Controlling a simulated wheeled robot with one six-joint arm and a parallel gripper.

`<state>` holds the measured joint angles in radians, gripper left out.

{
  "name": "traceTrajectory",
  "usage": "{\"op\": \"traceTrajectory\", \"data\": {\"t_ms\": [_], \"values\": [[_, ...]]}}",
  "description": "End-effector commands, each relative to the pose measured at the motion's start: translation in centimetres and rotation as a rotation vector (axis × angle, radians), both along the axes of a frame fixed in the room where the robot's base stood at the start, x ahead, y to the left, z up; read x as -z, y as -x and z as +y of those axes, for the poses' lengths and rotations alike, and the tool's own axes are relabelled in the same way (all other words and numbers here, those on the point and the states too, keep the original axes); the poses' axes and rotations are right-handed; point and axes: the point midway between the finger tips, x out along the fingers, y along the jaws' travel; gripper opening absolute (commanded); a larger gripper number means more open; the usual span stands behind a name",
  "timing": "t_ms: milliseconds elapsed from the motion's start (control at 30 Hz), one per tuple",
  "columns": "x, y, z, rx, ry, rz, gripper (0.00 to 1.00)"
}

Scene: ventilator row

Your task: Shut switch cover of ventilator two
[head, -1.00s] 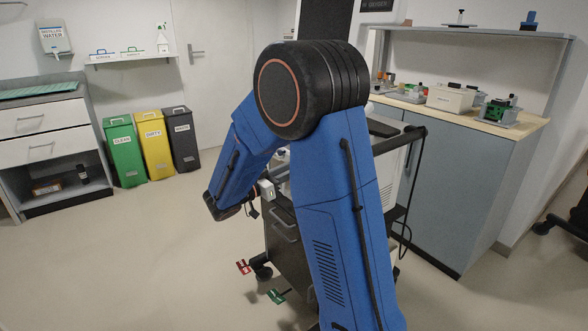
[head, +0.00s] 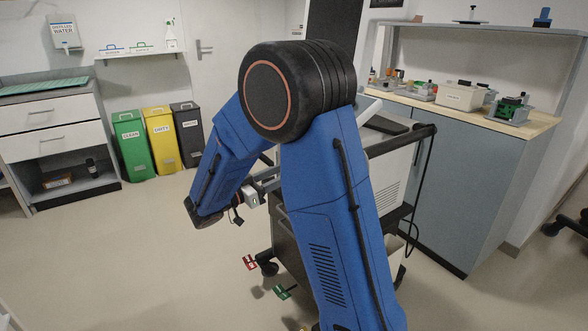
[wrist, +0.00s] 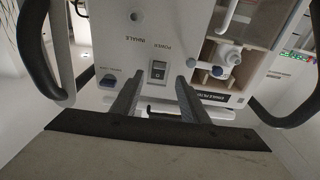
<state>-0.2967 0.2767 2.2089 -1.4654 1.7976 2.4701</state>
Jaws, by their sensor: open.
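The ventilator cart (head: 388,182) stands behind my blue arm in the head view, which hides much of it. In the wrist view the ventilator's pale panel (wrist: 115,40) appears upside down. A black rocker power switch (wrist: 158,70) sits on it, with the words POWER and INHALE beside it. My gripper (wrist: 157,88) is open and empty, its two grey fingers on either side of the switch in the picture. I cannot tell how far the fingers are from the panel. I cannot clearly make out the switch cover or its position.
A blue connector (wrist: 107,81) and a white valve fitting (wrist: 229,54) flank the switch. Dark curved handles show at both sides. In the head view a counter (head: 470,110) stands right of the cart, bins (head: 131,145) stand at the back left, and the left floor is clear.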

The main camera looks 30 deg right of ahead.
Motion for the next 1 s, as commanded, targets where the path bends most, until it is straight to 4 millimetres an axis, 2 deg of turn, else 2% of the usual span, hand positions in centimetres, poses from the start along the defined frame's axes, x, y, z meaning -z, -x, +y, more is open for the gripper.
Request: {"op": "traceTrajectory", "data": {"t_ms": [33, 300, 500, 700, 1000], "values": [[0.1, 0.0, 1.1, -0.003, 0.0, 0.001, 0.41], [0.7, 0.4, 5.9, -0.003, 0.0, 0.0, 0.41], [1.0, 0.6, 8.5, -0.002, 0.0, 0.0, 0.41], [1.2, 0.8, 9.6, 0.001, 0.0, 0.0, 0.41], [1.2, 0.8, 9.7, 0.001, 0.0, 0.0, 0.41]]}}
